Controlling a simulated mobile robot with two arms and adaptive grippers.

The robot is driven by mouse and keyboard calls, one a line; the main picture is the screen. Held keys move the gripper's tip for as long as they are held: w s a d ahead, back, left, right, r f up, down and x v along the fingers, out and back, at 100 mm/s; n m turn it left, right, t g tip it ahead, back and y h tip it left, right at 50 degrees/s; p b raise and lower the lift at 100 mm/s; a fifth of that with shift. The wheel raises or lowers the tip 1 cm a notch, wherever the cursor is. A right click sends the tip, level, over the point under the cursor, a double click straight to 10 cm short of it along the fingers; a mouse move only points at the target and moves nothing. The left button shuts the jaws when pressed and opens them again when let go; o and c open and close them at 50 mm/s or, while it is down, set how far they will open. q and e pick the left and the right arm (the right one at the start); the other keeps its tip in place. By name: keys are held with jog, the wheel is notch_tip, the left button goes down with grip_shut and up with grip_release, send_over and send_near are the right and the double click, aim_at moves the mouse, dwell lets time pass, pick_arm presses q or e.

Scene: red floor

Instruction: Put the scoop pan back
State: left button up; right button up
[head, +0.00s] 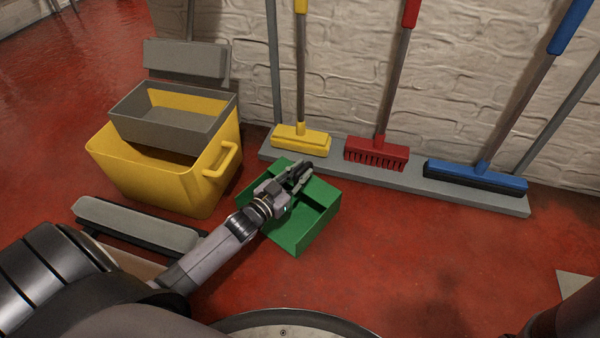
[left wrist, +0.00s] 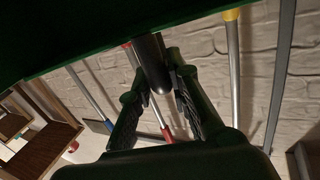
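The green scoop pan (head: 317,232) is in the middle of the head view, in front of the grey rack. My left gripper (head: 303,170) reaches across it from the lower left. In the left wrist view my gripper's two fingers (left wrist: 158,75) close on a dark grey, round handle, which appears to belong to the pan. Dark green surfaces (left wrist: 90,30) fill the top of that view. Whether the pan rests on the floor or is lifted is hard to tell. My right gripper is out of view.
A grey rack (head: 505,203) by the white brick wall carries a yellow brush (head: 300,140), a red brush (head: 377,153) and a blue squeegee (head: 475,175). A yellow bucket (head: 140,180) with a grey tray (head: 165,120) stands left.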

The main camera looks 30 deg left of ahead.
pick_arm(q)
jog(key=o, duration=0.3)
jog(key=shift+r, duration=0.2)
jog(key=shift+s+r+p, duration=0.1)
jog(key=shift+s+p, duration=0.1)
jog(key=shift+p, duration=0.1)
jog(key=s+p, duration=0.2)
jog(key=s, duration=0.1)
jog(key=s+a+p, duration=0.1)
jog(key=s+p, duration=0.1)
jog(key=s, duration=0.2)
jog(key=s+a+p, duration=0.1)
jog(key=s+p, duration=0.1)
jog(key=s, duration=0.2)
jog(key=shift+s, duration=0.2)
